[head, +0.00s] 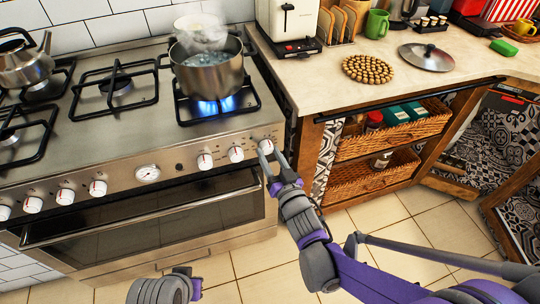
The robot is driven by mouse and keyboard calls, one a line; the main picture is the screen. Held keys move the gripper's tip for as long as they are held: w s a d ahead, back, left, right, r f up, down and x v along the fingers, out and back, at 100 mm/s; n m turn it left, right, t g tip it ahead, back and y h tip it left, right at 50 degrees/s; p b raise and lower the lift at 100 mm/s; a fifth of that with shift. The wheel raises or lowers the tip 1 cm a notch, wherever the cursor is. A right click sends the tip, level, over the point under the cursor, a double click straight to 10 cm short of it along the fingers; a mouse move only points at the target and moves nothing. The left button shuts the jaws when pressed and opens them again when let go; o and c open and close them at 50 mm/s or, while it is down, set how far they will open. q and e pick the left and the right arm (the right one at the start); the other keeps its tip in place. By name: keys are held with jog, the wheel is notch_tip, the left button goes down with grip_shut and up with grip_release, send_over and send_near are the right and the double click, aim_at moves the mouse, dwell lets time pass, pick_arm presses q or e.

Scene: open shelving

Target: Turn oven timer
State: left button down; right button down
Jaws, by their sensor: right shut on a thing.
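The stove front (110,178) carries a row of white knobs with red marks and a round dial (148,174) with a printed face near the middle. My right gripper (269,155) is at the right end of this row, shut on the rightmost knob (266,146). Its fingers partly hide that knob. Two more knobs, a nearer one (236,154) and a farther one (205,161), sit to its left.
A steaming pot (208,78) stands over a lit blue flame at the back right of the stove. A kettle (25,65) stands at the far left. The oven handle (140,213) runs below the knobs. An open cabinet door (515,205) stands at right. The floor is clear.

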jog(key=shift+c, duration=1.8)
grip_release()
jog(key=v, duration=1)
jog(key=shift+s+d+p, duration=0.15)
jog(key=shift+s+p, duration=0.2)
jog(key=shift+s, duration=0.05)
